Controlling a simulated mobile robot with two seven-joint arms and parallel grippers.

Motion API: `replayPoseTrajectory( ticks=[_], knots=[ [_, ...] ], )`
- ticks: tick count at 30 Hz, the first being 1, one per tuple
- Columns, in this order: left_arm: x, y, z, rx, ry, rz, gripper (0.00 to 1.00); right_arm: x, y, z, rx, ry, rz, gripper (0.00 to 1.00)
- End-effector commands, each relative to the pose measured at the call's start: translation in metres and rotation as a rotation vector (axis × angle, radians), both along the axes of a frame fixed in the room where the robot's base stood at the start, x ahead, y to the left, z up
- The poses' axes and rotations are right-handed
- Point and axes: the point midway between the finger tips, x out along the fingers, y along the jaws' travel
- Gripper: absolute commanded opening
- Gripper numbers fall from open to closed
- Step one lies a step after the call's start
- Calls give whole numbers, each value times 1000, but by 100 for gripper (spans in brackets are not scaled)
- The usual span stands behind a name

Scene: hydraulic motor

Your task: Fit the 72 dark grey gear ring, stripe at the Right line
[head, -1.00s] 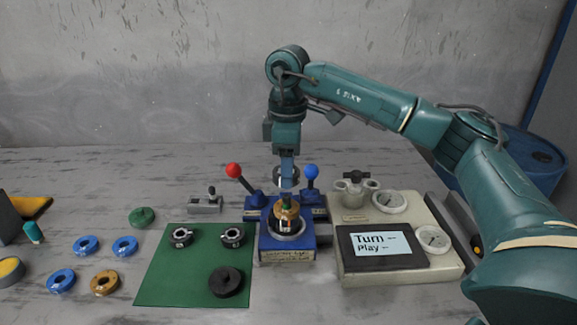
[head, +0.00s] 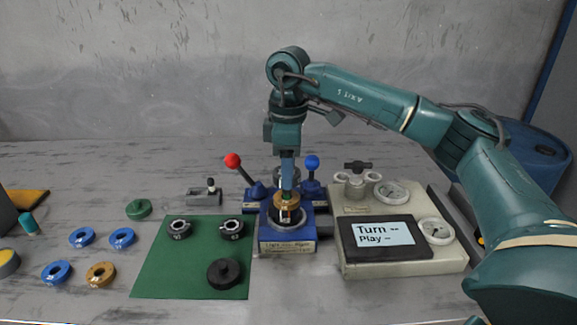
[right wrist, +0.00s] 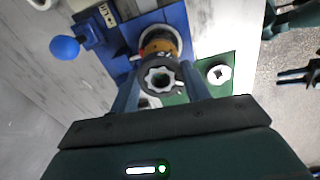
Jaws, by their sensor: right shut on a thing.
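My right gripper (head: 288,186) points straight down over the blue fixture (head: 287,246). In the right wrist view its fingers (right wrist: 160,92) are shut on a dark grey gear ring (right wrist: 148,77) with a toothed bore and white marks. In the head view the held ring is hard to make out. Below it, a brass-coloured ring (head: 287,207) sits on the fixture's post; it also shows in the right wrist view (right wrist: 158,45). I cannot tell whether the held ring touches the post. A dark pronged shape at the right wrist view's right edge may be my left gripper (right wrist: 300,76).
A red-knobbed lever (head: 233,161) and a blue-knobbed lever (head: 312,162) flank the fixture. The green mat (head: 160,275) carries two dark rings (head: 180,229) and a black disc (head: 223,273). Blue and brass rings lie left. A gauge box with screen (head: 384,240) stands right.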

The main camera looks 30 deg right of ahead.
Motion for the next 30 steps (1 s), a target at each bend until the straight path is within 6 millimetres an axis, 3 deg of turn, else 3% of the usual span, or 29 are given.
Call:
replayPoseTrajectory(
  ticks=[30],
  knots=[
    [1,-2,3,-2,-1,-3,36,0,0,-3,0,-1,0,14]
  ],
)
